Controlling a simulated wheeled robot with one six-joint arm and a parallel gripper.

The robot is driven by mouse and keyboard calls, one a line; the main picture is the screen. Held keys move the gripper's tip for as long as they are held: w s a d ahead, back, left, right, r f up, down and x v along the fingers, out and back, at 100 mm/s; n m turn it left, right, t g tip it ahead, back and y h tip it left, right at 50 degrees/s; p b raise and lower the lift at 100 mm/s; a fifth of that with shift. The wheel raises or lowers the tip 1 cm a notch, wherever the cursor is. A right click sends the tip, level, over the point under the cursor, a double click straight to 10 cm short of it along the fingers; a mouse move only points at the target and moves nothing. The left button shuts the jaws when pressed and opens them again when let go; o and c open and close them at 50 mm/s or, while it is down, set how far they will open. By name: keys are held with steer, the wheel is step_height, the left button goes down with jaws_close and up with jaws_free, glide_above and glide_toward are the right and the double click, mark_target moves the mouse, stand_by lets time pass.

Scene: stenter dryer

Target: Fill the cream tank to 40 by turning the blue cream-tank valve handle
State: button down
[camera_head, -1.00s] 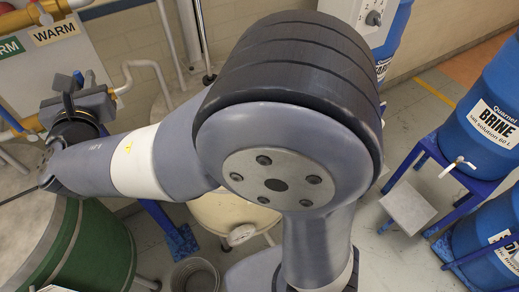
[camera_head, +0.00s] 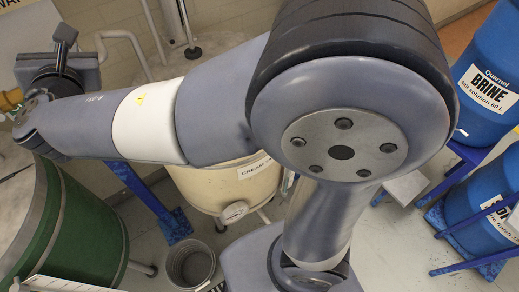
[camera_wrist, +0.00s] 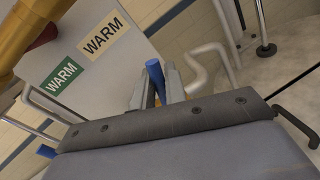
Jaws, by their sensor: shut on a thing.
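In the wrist view, a blue handle (camera_wrist: 155,76) stands between the two grey fingers of my gripper (camera_wrist: 157,84), which is shut on it. In the head view, my gripper (camera_head: 62,40) is at the upper left, and the handle cannot be made out there. The cream tank (camera_head: 208,187) is a pale round vessel behind my arm, with its label partly visible and its upper part covered by the arm.
A green tank (camera_head: 85,235) stands at the lower left, with a metal bucket (camera_head: 190,265) beside it. Blue brine barrels (camera_head: 495,80) on blue stands are at the right. The wrist view shows a panel with WARM signs (camera_wrist: 103,38) and a thick yellow pipe (camera_wrist: 35,30).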

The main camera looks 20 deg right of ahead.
steer(key=shift+d+f, duration=0.1)
steer(key=m+b, duration=0.1)
steer(key=d+f+m+b, duration=0.1)
steer(key=b, duration=0.1)
steer(key=d+m+g+b, duration=0.1)
steer(key=m, duration=0.1)
steer(key=shift+w+d+f, duration=0.2)
steer(key=shift+w+f, duration=0.05)
steer(key=shift+w, duration=0.05)
steer(key=shift+b, duration=0.3)
